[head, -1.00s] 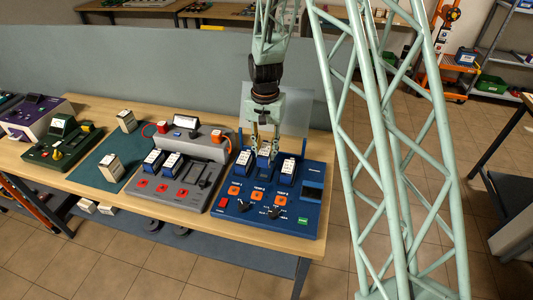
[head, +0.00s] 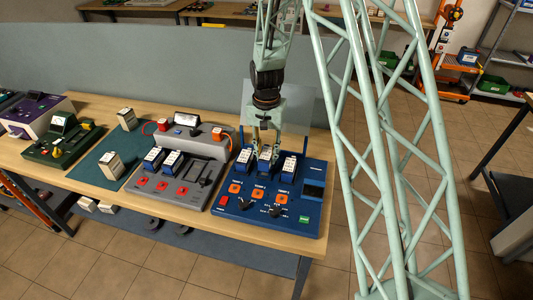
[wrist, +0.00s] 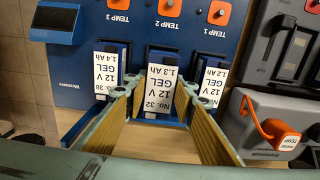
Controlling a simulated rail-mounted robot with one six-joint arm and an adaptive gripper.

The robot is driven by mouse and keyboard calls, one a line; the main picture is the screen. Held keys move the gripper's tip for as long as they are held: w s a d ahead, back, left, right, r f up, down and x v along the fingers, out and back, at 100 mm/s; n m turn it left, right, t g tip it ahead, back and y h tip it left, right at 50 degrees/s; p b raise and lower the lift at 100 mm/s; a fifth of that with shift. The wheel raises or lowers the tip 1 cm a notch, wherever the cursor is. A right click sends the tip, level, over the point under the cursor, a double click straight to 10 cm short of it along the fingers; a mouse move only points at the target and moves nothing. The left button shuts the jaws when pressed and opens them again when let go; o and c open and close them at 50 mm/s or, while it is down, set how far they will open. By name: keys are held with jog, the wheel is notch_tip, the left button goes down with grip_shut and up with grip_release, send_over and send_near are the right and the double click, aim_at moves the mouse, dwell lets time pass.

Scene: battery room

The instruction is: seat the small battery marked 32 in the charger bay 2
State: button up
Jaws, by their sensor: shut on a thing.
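The small battery marked 32 (wrist: 162,84) is white with a blue body. It stands in the middle position of the blue charger (wrist: 70,88), in line with the TEMP 2 socket. My gripper (wrist: 170,90) is shut on it, one finger on each side. In the head view, the battery (head: 266,158) is between the fingers of my gripper (head: 265,146), over the blue charger (head: 232,212). Its top looks about level with its neighbours. Its lower part is hidden, so I cannot tell whether it rests on the bay floor.
Battery 38 (wrist: 105,74) and another battery (wrist: 210,85) stand close on either side. A grey charger (head: 203,192) holding two batteries is to the left. Two pale batteries (head: 110,164) stand on a green mat (head: 88,170). A grey partition (head: 150,70) is behind.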

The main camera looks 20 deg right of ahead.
aim_at(267, 153)
jog(key=shift+f+b, duration=0.45)
jog(key=shift+f, duration=0.8)
jog(key=shift+f+b, duration=0.6)
jog(key=shift+b, duration=0.1)
dwell(2.0)
jog(key=o, duration=0.9)
jog(key=shift+r, duration=0.15)
jog(key=shift+r+p, duration=2.35)
jog(key=shift+r, duration=2.95)
jog(key=shift+r, duration=0.1)
